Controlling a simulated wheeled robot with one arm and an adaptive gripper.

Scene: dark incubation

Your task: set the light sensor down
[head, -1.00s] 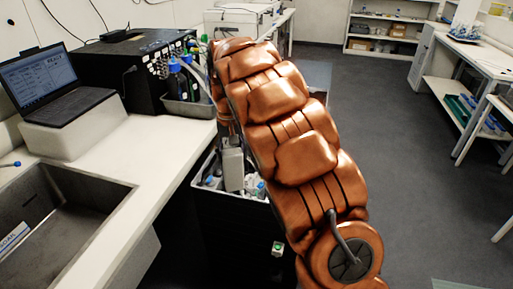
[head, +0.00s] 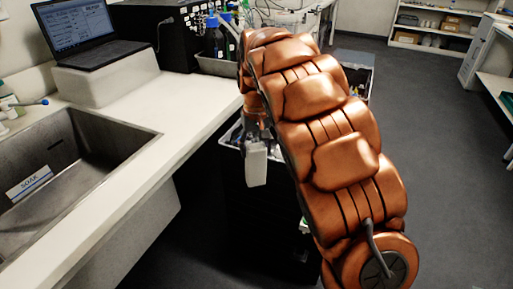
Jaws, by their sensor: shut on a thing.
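A small pale grey block (head: 257,166), which I take to be the light sensor, hangs upright below my gripper (head: 257,141). My gripper is shut on it, and the fingers are small and partly hidden by my copper-coloured arm. The block hangs in front of a dark bin with a pale rim, to the right of the counter's front edge. Whether it touches the bin cannot be told.
The white counter (head: 150,112) has a clear stretch between the steel sink (head: 95,150) and the laptop (head: 88,35) on its pale block. Bottles in a grey tray (head: 216,67) stand further back. Open floor (head: 430,130) lies to the right.

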